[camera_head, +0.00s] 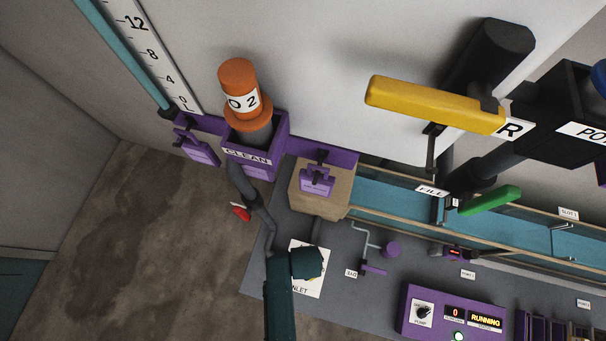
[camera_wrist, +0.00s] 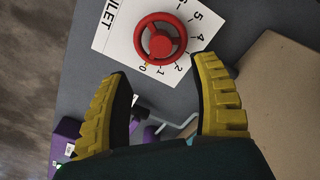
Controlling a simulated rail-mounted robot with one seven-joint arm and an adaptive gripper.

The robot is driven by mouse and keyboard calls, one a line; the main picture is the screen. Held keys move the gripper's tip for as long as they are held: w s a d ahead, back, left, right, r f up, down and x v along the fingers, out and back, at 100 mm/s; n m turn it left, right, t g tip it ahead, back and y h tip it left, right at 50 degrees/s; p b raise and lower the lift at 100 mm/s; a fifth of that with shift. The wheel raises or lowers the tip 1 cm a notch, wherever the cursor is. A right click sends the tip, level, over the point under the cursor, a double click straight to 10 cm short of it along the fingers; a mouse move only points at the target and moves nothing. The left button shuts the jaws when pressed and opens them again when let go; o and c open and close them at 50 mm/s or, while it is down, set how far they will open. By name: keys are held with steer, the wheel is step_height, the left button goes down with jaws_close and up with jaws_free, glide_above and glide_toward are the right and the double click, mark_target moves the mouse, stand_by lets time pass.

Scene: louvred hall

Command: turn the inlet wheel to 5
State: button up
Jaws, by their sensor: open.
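The red inlet wheel (camera_wrist: 160,44) shows in the wrist view, set on a white dial plate (camera_wrist: 117,42) printed "LET" with numbers from 0 up past 5 around it. I cannot make out which number the wheel points to. My gripper (camera_wrist: 165,72) is open, with its two yellow-padded fingers apart and nothing between them. The wheel appears just beyond the fingertips, between and above them in the picture. In the head view, my arm covers the wheel and part of the inlet plate (camera_head: 304,289); the fingers are mostly hidden there.
A purple panel (camera_head: 408,312) reads "RUNNING" and 0. A tan box (camera_head: 303,198) stands near the inlet plate; a cardboard-coloured surface (camera_wrist: 280,95) lies right of my fingers. A yellow handle (camera_head: 430,103), a green handle (camera_head: 490,200) and a teal trough (camera_head: 400,216) are further right.

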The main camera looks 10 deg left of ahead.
steer(key=shift+f+b, duration=3.9)
steer(key=shift+f, duration=1)
jaws_close()
